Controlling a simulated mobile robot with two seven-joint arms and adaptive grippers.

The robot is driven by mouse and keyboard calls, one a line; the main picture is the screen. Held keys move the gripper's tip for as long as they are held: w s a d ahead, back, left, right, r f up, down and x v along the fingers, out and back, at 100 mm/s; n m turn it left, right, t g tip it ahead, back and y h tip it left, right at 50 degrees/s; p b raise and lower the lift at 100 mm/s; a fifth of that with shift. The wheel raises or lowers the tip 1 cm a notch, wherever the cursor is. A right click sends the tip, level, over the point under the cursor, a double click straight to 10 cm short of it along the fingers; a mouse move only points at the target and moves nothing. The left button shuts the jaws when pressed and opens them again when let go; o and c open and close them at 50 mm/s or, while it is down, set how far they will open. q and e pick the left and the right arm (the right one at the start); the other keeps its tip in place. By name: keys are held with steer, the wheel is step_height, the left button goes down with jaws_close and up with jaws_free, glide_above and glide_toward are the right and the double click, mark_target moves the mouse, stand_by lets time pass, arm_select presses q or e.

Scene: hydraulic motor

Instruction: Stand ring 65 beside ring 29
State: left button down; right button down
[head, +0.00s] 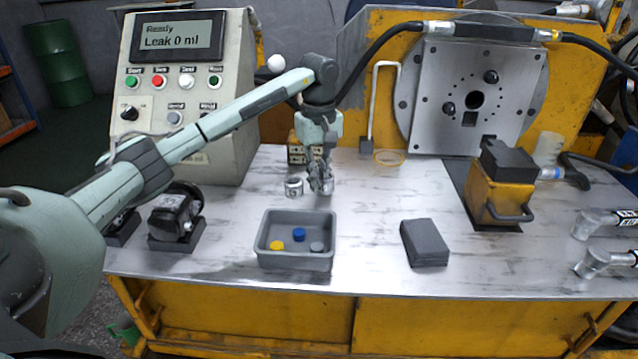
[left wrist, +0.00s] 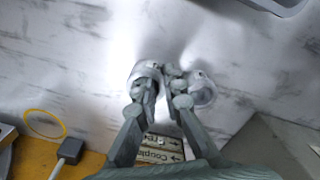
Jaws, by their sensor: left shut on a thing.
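My left gripper (head: 320,178) points straight down at the tabletop. It is shut on a small pale metal ring (head: 326,188), which is partly hidden by the fingers and is at or very near the table surface. A second small metal ring (head: 293,187) stands on the table just left of it, with a dark mark on its side that I cannot read. In the left wrist view the held ring (left wrist: 148,69) is at the left finger, and the other ring (left wrist: 204,92) is close beside the right finger. I cannot tell which is 65 or 29.
A grey tray (head: 296,262) with blue, yellow and grey caps stands in front. A labelled block (head: 297,150) is behind the gripper. A yellow loop (head: 389,157) lies to the right. A dark grey block (head: 424,243) lies at front right. Motors (head: 177,217) stand left.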

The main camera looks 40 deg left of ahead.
arm_select(q)
steer(key=shift+f, duration=0.65)
steer(key=shift+f, duration=0.15)
steer(key=c, duration=1.6)
jaws_free()
steer(key=shift+c, duration=0.2)
step_height(320, 180, up, 12)
